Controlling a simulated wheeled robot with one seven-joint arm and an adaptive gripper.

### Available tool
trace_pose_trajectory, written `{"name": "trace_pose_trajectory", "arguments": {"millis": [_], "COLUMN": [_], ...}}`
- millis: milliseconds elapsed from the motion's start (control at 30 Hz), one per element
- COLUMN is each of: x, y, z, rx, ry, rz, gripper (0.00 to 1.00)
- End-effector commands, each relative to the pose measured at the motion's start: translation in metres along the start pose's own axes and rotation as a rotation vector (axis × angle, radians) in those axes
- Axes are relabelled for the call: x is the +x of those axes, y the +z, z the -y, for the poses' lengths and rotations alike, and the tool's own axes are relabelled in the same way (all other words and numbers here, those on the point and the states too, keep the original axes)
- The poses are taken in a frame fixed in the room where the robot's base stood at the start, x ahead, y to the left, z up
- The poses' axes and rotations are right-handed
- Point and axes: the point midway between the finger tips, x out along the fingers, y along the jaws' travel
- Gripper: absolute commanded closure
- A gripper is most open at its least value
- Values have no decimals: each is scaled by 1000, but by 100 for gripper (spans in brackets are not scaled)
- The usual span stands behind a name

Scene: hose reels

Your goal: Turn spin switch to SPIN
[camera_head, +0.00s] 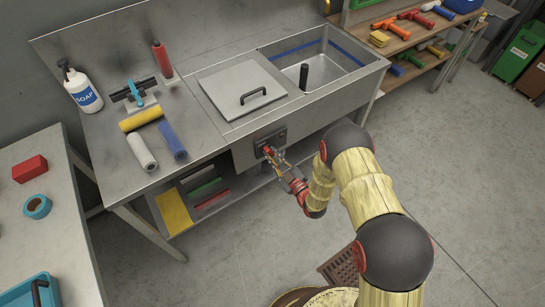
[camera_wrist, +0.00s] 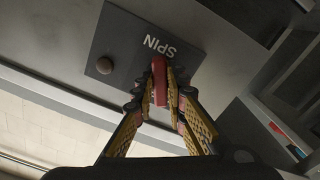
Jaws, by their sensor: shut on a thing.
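The panel (camera_head: 272,137) is on the front of the steel sink counter in the head view. My gripper (camera_wrist: 161,82) is shut on the red spin switch (camera_wrist: 159,80), one finger on each side, just at the SPIN lettering in the wrist view. In the head view my gripper (camera_head: 270,153) reaches the panel from the front right, and its fingers hide most of the switch.
The steel counter (camera_head: 110,165) carries a soap bottle (camera_head: 82,88), rollers and a squeegee. A lidded basin (camera_head: 243,88) and open sink are above the panel. A shelf with coloured items lies below. A floor grate (camera_head: 340,268) is near my base; the floor at right is clear.

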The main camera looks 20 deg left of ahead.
Motion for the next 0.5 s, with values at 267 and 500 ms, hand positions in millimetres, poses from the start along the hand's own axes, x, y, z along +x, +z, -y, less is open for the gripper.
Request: {"name": "trace_pose_trajectory", "arguments": {"millis": [267,500], "x": [0,0], "y": [2,2], "z": [1,1], "rx": [-264,-492], "ry": [0,0], "rz": [-1,-1], "gripper": [100,100]}}
